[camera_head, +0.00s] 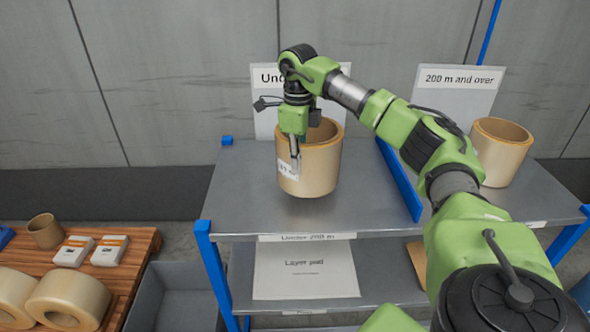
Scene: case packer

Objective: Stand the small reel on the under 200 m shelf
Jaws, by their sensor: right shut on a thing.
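The tan reel (318,165) with a white label is upright over the under 200 m shelf (240,205), left of the blue divider. My right gripper (295,160) is shut on its near left wall, one finger showing outside over the label. A dark patch lies under the reel; I cannot tell whether its base touches the shelf. The sign behind reads "Und", the rest hidden by my arm. The shelf's front label (308,238) reads "Under 200 m". My left gripper is not in view.
A blue divider (398,180) separates the shelf's right part, where another tan reel (502,150) stands by the "200 m and over" sign (458,78). A wooden pallet (120,275) at left holds large rolls, a small brown roll and white boxes. A grey bin (172,300) is beside it.

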